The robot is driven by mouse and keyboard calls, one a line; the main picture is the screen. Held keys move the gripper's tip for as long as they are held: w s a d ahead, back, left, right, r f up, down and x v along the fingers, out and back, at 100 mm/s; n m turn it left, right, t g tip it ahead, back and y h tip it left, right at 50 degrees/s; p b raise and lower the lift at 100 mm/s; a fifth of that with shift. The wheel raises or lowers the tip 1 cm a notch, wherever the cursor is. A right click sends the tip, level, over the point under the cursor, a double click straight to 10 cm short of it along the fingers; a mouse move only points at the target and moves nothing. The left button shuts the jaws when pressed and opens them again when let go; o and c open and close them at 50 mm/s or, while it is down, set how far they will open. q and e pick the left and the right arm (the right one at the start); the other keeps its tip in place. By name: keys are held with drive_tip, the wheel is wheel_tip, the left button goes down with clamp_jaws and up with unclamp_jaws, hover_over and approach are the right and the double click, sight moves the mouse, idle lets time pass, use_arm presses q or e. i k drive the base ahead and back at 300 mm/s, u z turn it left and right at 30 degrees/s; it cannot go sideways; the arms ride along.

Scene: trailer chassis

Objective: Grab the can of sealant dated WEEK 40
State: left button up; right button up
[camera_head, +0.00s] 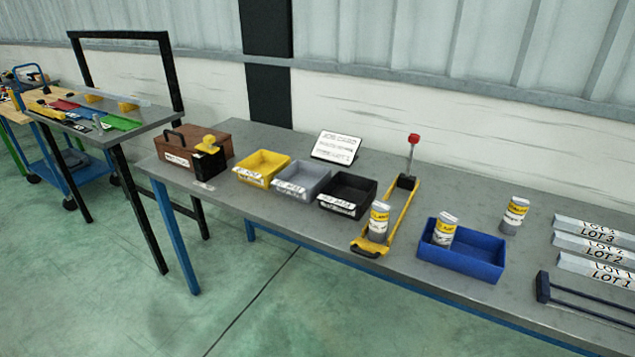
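Three cans with white and yellow labels and grey lower parts are on the grey bench. One can (378,222) stands upright at the front end of a yellow frame. A second can (444,230) stands in the left part of a blue tray (476,265). A third can (514,215) stands upright on the bare bench behind the tray, to its right. The label print is too small to read, so I cannot tell which can says WEEK 40. Neither of my grippers shows in the head view.
The yellow frame (402,210) has a red-knobbed lever (413,140). Yellow (262,167), grey (301,181) and black (347,194) bins stand left of it, before a white sign (336,147). LOT bars (597,262) and a dark rail (590,300) lie right. Floor ahead is clear.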

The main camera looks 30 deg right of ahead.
sight(380, 210)
drive_tip(key=z, duration=1.35)
drive_tip(key=k, duration=1.3)
drive_tip(key=z, duration=0.7)
drive_tip(key=i, duration=0.5)
drive_tip(key=z, duration=1.05)
drive_tip(key=i, duration=1.1)
drive_tip(key=u, duration=0.8)
drive_tip(key=i, duration=0.75)
drive_tip(key=u, duration=0.85)
